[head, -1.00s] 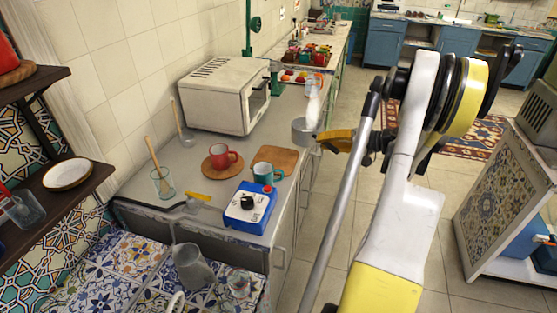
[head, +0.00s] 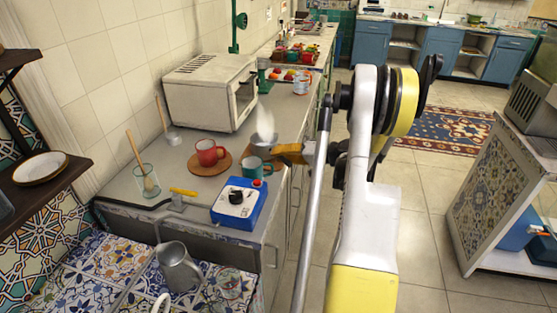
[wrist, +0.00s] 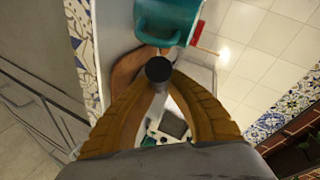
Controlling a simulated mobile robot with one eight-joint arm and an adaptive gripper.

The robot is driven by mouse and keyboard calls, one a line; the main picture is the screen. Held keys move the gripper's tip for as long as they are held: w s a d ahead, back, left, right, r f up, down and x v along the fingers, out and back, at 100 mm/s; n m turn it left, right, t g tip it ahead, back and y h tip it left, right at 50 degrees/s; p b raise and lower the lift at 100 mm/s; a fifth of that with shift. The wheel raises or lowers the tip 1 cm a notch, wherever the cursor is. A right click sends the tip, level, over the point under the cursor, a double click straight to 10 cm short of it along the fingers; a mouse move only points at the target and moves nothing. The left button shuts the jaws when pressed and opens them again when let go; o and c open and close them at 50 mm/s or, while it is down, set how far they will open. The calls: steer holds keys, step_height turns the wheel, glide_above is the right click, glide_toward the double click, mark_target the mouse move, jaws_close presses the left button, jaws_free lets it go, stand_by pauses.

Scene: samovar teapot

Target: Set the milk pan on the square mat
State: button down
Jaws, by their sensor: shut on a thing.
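The milk pan (head: 263,139) is a small grey metal pan with a white plume rising from it. In the head view it appears just above the far part of the square mat (head: 260,153). I cannot tell whether they touch. The mat is brown and partly hidden by the pan, a teal mug and my gripper. My gripper (head: 284,151), with orange fingers, is shut on the pan's handle from the right. In the wrist view, a dark round handle end (wrist: 158,69) sits between the fingertips; the pan body is not clear there.
The teal mug (head: 252,168) stands close at the mat's near side and shows in the wrist view (wrist: 167,20). A red mug (head: 209,153) stands on a round mat (head: 222,163) to the left. A blue box with a dial (head: 238,203) is in front; a white microwave (head: 207,93) is behind.

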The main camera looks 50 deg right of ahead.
steer(key=shift+f, duration=0.15)
steer(key=c, duration=1.5)
jaws_free()
steer(key=shift+f, duration=0.1)
